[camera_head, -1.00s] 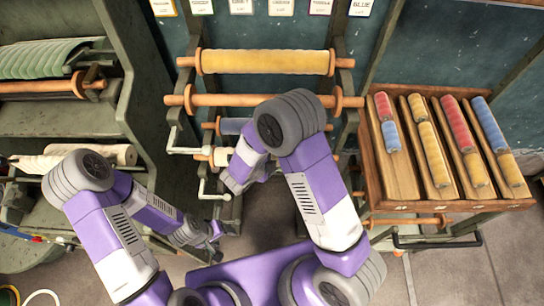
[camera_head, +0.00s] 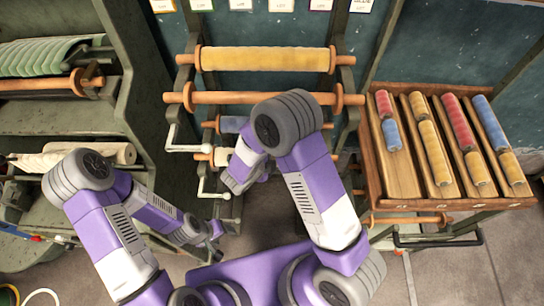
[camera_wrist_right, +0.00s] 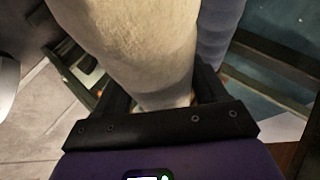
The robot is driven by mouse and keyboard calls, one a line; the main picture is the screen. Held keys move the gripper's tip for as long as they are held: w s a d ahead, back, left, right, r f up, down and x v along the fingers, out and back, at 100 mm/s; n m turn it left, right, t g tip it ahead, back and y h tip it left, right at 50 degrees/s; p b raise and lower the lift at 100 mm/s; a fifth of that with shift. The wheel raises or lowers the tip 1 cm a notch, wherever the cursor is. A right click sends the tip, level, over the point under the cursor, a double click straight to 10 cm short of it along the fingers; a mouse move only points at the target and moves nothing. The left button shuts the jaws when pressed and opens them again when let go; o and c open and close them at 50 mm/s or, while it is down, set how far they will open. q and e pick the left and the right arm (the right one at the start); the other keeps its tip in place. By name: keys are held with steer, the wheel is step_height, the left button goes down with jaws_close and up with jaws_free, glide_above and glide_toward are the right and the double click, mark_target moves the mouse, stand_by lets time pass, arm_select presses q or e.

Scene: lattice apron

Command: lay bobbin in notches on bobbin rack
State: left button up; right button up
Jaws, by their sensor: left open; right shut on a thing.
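The bobbin rack (camera_head: 345,68) stands at the back centre. It holds a yellow wound bobbin (camera_head: 262,60) on top, a bare orange bobbin (camera_head: 260,98) below, and a partly hidden blue bobbin (camera_head: 232,125). A cream bobbin (camera_head: 221,156) shows low in the rack, mostly behind my right arm. In the right wrist view, my right gripper (camera_wrist_right: 163,98) is shut on this cream bobbin (camera_wrist_right: 135,45), which fills the upper middle. I cannot tell whether its ends sit in notches. My left gripper (camera_head: 212,232) is open and empty, low and left of the rack.
A wooden tray (camera_head: 370,165) of small coloured spools stands at the right, with another orange rod (camera_head: 408,220) below it. Grey shelving (camera_head: 160,110) with green and cream rolls stands at the left. Grey hooked bars (camera_head: 187,149) stick out of the rack's left side.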

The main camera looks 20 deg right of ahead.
steer(key=shift+f, duration=0.15)
stand_by(0.5)
steer(key=o, duration=1.5)
steer(key=shift+a, duration=0.1)
steer(key=p+v, duration=0.1)
steer(key=v, duration=0.6)
steer(key=shift+s+a, duration=0.1)
steer(key=shift+s, duration=0.1)
